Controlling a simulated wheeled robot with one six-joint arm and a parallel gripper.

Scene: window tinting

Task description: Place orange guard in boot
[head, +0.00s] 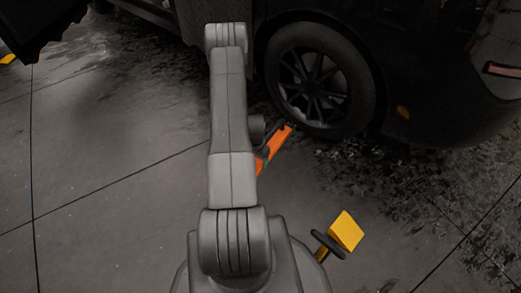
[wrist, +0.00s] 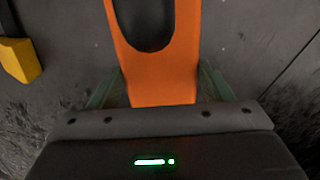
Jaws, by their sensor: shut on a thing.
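The orange guard (head: 272,150) shows in the head view just right of my arm, near the car's wheel, partly hidden behind the arm. In the wrist view the orange guard (wrist: 160,75) is a flat piece with a rounded opening at its far end. My gripper (wrist: 162,92) is shut on its near end, one greenish finger at each side. In the head view my gripper is mostly hidden by my arm. The dark car (head: 420,110) stands at the upper right. I cannot make out an open boot in either view.
A yellow block with a dark disc (head: 346,231) is at the lower right, and a yellow block (wrist: 22,60) shows at the wrist view's left. The car's wheel (head: 320,80) is close beyond the guard. Grey floor (head: 110,190) is clear on the left.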

